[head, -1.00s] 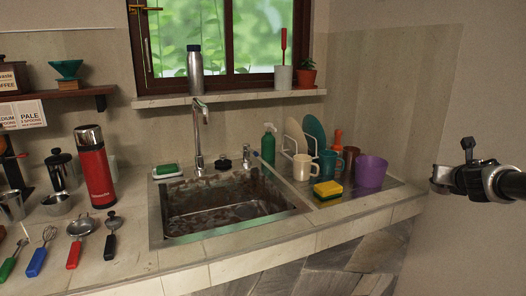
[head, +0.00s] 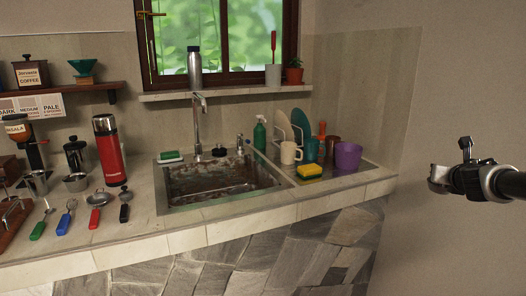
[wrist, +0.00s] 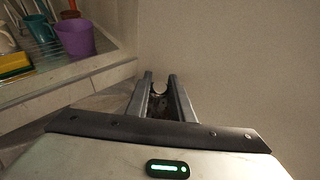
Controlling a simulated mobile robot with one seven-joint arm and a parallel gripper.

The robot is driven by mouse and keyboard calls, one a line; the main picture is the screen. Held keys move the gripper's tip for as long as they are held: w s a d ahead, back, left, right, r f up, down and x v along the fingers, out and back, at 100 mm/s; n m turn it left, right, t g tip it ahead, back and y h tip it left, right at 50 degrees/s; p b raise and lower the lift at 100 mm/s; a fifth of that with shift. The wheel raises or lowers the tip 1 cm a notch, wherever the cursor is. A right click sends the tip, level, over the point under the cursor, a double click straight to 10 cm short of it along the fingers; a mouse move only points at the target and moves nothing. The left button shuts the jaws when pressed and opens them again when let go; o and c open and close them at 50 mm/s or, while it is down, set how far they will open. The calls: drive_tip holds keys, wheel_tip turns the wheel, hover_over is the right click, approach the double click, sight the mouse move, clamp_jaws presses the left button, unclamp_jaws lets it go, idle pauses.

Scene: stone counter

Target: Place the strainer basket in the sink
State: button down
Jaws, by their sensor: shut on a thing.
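The sink is a steel basin with a brown-stained inside, set in the counter. My gripper (head: 437,179) is in the air at the far right, in front of the bare wall and well away from the sink.
A tap (head: 198,128) rises behind the sink. A yellow sponge (head: 309,171), mugs and a purple cup (head: 347,157) stand on the right drainboard. The air between gripper and counter is clear.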

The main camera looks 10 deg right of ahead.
drive_tip(key=w+a+f+n+t+y, duration=0.1)
drive_tip(key=w+a+f+n+y, duration=0.3)
drive_tip(key=a, duration=0.9)
drive_tip(key=w+a+f+m, duration=0.15)
drive_tip(key=w+a, duration=0.45)
drive_tip(key=a, duration=0.7)
drive_tip(key=s+a+f+n+t+y, duration=0.1)
drive_tip(key=s+a+f+n+y, duration=0.1)
drive_tip(key=a, duration=1.2)
drive_tip(key=s+a+f+n+y, duration=0.1)
drive_tip(key=a+n+y, duration=0.1)
drive_tip(key=a, duration=1.2)
wheel_tip(320, 180, up, 28)
drive_tip(key=p, duration=2.8)
drive_tip(key=shift+a+f, duration=0.1)
drive_tip(key=shift+w, duration=0.1)
